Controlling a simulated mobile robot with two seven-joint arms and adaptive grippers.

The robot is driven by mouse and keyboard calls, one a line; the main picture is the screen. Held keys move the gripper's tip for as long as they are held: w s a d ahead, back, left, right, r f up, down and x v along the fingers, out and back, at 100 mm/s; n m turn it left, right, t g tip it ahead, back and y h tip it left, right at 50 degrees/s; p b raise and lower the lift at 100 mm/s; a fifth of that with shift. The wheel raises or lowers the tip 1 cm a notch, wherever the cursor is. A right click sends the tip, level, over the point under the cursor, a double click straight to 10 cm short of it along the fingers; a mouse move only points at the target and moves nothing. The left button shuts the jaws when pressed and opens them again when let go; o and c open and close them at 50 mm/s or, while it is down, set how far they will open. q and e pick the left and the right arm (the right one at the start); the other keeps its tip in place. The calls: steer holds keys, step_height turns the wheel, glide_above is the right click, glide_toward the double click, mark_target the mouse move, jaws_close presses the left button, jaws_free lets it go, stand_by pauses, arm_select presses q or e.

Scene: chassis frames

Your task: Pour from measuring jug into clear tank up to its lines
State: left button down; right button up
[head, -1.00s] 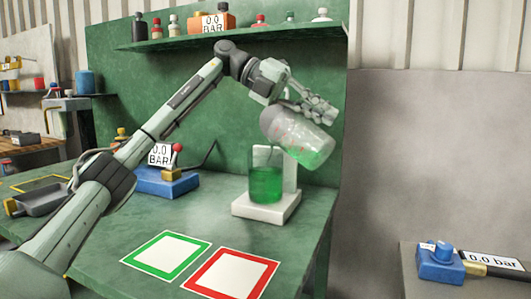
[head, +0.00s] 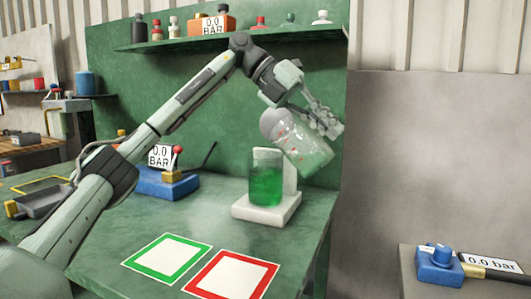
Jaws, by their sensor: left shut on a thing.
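The measuring jug (head: 292,142) is clear with red markings and holds green liquid in its lower right part. It is tilted, above and to the right of the clear tank. My left gripper (head: 322,122) is shut on the jug from its upper right side. The clear tank (head: 266,178) stands upright on a white stand (head: 268,210) and holds green liquid to roughly half its height or more. Its lines are too small to make out. No stream between jug and tank shows. My right gripper is not in view.
A green-framed square (head: 166,258) and a red-framed square (head: 232,274) lie empty on the green bench's front. A blue device (head: 165,183) with a lever stands left of the tank. A shelf (head: 230,37) with bottles is above. A blue valve device (head: 438,266) sits at lower right.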

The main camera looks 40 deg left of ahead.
arm_select(q)
steer(key=shift+d+f+m+y+p, duration=0.15)
steer(key=shift+d+f+y+p, duration=0.3)
steer(key=shift+f, duration=0.25)
steer(key=shift+d+f+m+y+p, duration=0.2)
steer(key=shift+d+f+y, duration=0.1)
steer(key=shift+f+y, duration=0.35)
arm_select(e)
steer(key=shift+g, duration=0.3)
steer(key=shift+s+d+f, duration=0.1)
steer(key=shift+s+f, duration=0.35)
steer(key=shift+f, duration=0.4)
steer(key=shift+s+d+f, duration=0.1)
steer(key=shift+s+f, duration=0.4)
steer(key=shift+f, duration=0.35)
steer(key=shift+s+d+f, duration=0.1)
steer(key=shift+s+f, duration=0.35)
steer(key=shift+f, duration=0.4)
arm_select(q)
steer(key=shift+f, duration=0.1)
